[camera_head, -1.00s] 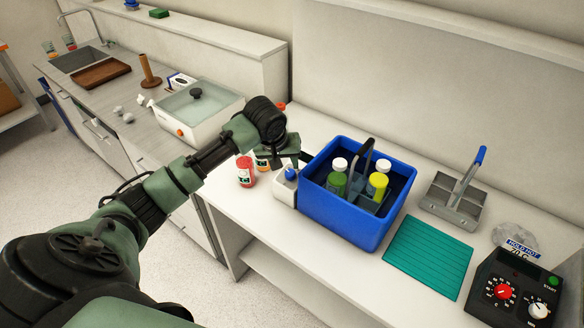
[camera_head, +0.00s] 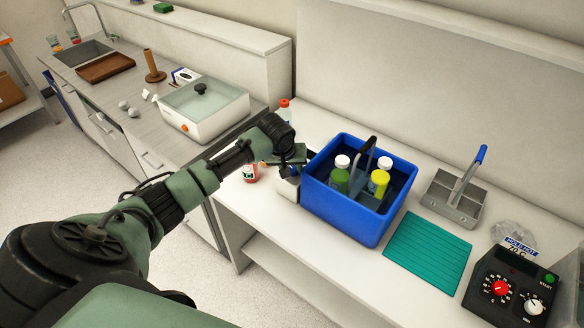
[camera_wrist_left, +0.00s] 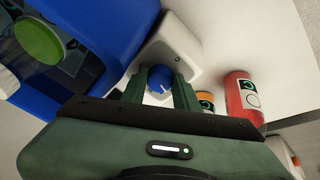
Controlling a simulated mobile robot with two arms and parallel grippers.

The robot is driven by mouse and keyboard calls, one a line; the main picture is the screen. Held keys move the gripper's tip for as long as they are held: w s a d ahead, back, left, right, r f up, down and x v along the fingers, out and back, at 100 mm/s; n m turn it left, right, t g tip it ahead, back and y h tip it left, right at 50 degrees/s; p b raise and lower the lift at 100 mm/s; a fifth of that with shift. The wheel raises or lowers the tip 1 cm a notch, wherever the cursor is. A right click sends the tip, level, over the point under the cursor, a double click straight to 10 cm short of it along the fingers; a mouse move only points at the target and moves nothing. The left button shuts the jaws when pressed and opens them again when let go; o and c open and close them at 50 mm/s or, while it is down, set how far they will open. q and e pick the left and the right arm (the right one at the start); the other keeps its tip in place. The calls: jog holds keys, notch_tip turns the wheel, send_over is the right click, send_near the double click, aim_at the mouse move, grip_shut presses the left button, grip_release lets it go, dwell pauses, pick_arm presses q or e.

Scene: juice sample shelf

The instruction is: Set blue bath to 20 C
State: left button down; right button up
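The blue bath (camera_head: 345,208) is a blue tub on the white bench, holding several bottles in a carrier with a dark handle. A white control box (camera_head: 287,188) sits against its left side; in the wrist view the box (camera_wrist_left: 178,45) carries a blue knob (camera_wrist_left: 160,78) with a pale pointer mark. My left gripper (camera_head: 292,168) is down at this box. In the wrist view its two green fingers (camera_wrist_left: 158,92) stand apart on either side of the knob; firm contact is not visible. No temperature reading on the box is legible. My right gripper is not in view.
A teal mat (camera_head: 428,254), a grey carrier (camera_head: 452,200) and a black "HOLD HOT" 70 C unit (camera_head: 508,285) are to the right.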

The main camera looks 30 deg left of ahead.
pick_arm(q)
jog(key=shift+m, duration=0.3)
jog(key=m, duration=0.3)
jog(key=shift+a+m+h, duration=0.2)
jog(key=shift+m+h, duration=0.1)
jog(key=shift+h, duration=0.1)
jog(key=m, duration=0.5)
jog(key=shift+a+m+h, duration=0.1)
jog(key=shift+m+h, duration=0.2)
jog(key=shift+h, duration=0.1)
jog(key=m, duration=0.3)
jog(key=shift+w+m+h+b, duration=0.1)
jog(key=shift+m+h+b, duration=0.2)
jog(key=shift+b, duration=0.05)
jog(key=shift+a+m+g+h+b, duration=0.15)
jog(key=shift+m+b, duration=0.25)
jog(key=shift+m, duration=0.75)
jog(key=shift+d+m+g+h+b, duration=0.15)
jog(key=shift+m+g+b, duration=0.15)
jog(key=shift+m, duration=0.85)
jog(key=shift+a, duration=0.1)
jog(key=c, duration=1.3)
grip_release()
jog(key=shift+c, duration=0.2)
